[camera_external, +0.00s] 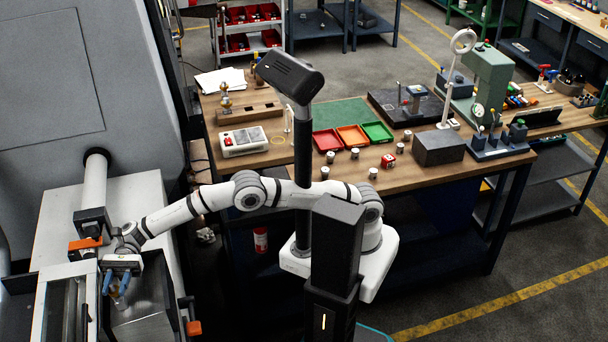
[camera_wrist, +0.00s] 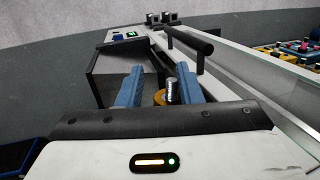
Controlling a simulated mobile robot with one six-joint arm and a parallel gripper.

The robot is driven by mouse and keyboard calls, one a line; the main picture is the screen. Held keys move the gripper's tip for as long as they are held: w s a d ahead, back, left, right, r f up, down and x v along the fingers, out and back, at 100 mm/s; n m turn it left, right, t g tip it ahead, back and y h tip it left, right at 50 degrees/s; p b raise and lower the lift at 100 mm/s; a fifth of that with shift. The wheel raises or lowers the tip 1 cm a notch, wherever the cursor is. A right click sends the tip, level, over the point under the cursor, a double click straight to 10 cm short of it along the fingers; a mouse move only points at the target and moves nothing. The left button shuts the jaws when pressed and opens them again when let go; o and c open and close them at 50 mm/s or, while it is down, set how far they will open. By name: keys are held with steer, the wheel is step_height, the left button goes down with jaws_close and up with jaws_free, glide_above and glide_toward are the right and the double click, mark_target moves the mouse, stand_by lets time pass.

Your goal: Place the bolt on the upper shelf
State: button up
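My gripper (camera_external: 116,287) is at the lower left in the external view, pointing down over the machine bed. In the wrist view its two blue fingers (camera_wrist: 160,84) are spread apart. A short metallic cylinder (camera_wrist: 172,90), possibly the bolt, shows between them, nearer the right finger, with a yellow-orange ring-like part (camera_wrist: 159,97) beside it. A dark gap shows towards the left finger. A small tan piece (camera_external: 118,299) shows by the fingers in the external view. A rack with red bins (camera_external: 238,42) on two levels stands at the back; I cannot tell whether its top is the upper shelf.
The grey machine (camera_external: 75,90) rises on the left. A dark bar handle (camera_wrist: 190,40) and a glass-like panel (camera_wrist: 262,88) are close ahead in the wrist view. The workbench (camera_external: 425,178) holds coloured trays (camera_external: 352,136), small cylinders and a grey block (camera_external: 439,148).

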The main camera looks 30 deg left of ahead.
steer(key=v, duration=0.1)
steer(key=b+v, duration=0.1)
steer(key=v, duration=0.2)
steer(key=shift+r, duration=0.3)
steer(key=shift+o, duration=0.2)
step_height(320, 180, up, 7)
steer(key=b, duration=0.1)
steer(key=shift+f, duration=0.2)
steer(key=shift+s+r, duration=0.15)
steer(key=shift+s, duration=0.05)
steer(key=a+f, duration=0.1)
steer(key=f, duration=0.1)
steer(key=f+m+b, duration=0.1)
steer(key=f, duration=0.1)
steer(key=a+f+m+b, duration=0.1)
steer(key=f, duration=0.1)
steer(key=shift+s+a+f+y, duration=0.3)
steer(key=shift+s+a, duration=0.05)
steer(key=shift+s, duration=0.05)
steer(key=shift+s+d+f+p, duration=0.15)
steer(key=shift+s+d+p, duration=0.2)
steer(key=shift+s, duration=0.4)
steer(key=shift+s+d+f+p, duration=0.2)
steer(key=shift+s+d, duration=0.25)
steer(key=shift+s, duration=0.25)
steer(key=shift+s+d+f+p, duration=0.15)
steer(key=shift+s+d+p, duration=0.2)
steer(key=shift+s, duration=0.4)
steer(key=shift+d, duration=0.1)
